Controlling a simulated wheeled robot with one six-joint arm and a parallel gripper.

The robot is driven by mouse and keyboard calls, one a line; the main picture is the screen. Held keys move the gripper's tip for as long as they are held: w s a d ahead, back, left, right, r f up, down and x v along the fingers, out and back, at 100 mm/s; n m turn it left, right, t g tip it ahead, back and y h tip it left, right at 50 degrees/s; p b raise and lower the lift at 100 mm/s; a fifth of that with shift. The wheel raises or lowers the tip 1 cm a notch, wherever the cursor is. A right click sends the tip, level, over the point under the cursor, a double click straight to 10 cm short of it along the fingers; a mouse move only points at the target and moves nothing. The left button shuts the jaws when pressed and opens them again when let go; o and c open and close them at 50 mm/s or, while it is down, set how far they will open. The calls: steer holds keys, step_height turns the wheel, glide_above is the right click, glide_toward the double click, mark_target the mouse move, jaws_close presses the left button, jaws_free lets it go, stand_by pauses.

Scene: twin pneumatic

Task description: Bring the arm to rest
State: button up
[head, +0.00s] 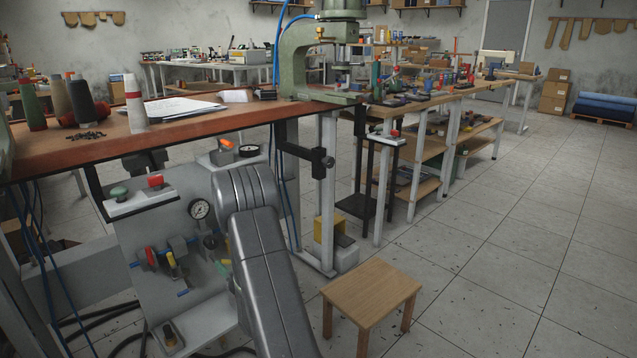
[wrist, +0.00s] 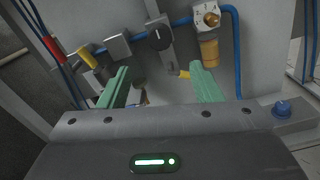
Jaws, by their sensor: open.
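Behind the fingers is the grey panel with a black round knob (wrist: 159,38), a brass fitting (wrist: 209,50) and blue tubing (wrist: 239,50). Whether a fingertip touches the panel, I cannot tell.
A workbench (head: 190,107) with thread cones and a green press (head: 310,60) stands above the panel. A wooden stool (head: 371,291) is right of my arm. A blue knob (wrist: 281,108) sits near the gripper's right side. Open tiled floor lies at the right.

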mark_target(213, 246)
steer(key=b+x, duration=0.3)
steer(key=x, duration=1)
steer(key=shift+w, duration=0.1)
steer(key=shift+d, duration=0.1)
